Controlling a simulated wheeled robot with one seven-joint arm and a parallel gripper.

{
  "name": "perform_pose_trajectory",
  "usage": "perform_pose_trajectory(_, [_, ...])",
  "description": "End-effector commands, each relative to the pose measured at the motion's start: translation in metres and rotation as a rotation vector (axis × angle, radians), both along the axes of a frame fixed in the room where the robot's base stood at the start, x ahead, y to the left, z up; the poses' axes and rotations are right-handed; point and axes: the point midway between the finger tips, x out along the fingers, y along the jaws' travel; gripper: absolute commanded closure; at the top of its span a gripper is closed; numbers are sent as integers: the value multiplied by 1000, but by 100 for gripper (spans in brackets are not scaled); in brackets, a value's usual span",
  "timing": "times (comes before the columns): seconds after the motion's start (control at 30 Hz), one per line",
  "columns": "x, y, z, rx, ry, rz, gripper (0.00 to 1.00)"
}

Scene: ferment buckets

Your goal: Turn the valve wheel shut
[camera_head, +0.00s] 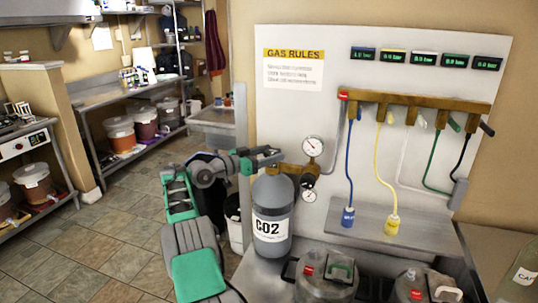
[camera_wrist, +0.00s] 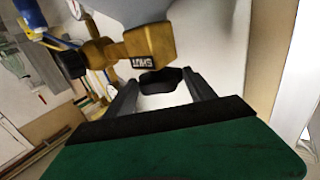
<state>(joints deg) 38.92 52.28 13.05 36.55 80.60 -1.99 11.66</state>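The black valve wheel (camera_wrist: 160,78) shows in the wrist view, in front of a brass valve body (camera_wrist: 150,43) with a "SHUT" label. In the head view I cannot make the wheel out; my gripper is at its place beside the brass regulator (camera_head: 284,169). The grey CO2 cylinder (camera_head: 272,209) stands upright below it. My gripper (camera_head: 268,156) is open. In the wrist view its two dark fingers (camera_wrist: 160,88) stand apart, one on each side of the wheel. I cannot tell whether they touch it.
Two gauges (camera_head: 313,146) sit right of the regulator. A white panel (camera_head: 330,120) with hoses and a brass manifold (camera_head: 420,104) is behind. Lidded steel vessels (camera_head: 325,278) stand in front right. The tiled floor (camera_head: 110,235) at left is clear.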

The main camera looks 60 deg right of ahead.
Motion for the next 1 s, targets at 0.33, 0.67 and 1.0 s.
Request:
perform_pose_trajectory(0.33, [1,0,0,0,-1,1,23])
perform_pose_trajectory(0.67, [-1,1,-1,0,-1,23,23])
perform_pose_trajectory(1.0, [-5,2,-2,0,-1,184,23])
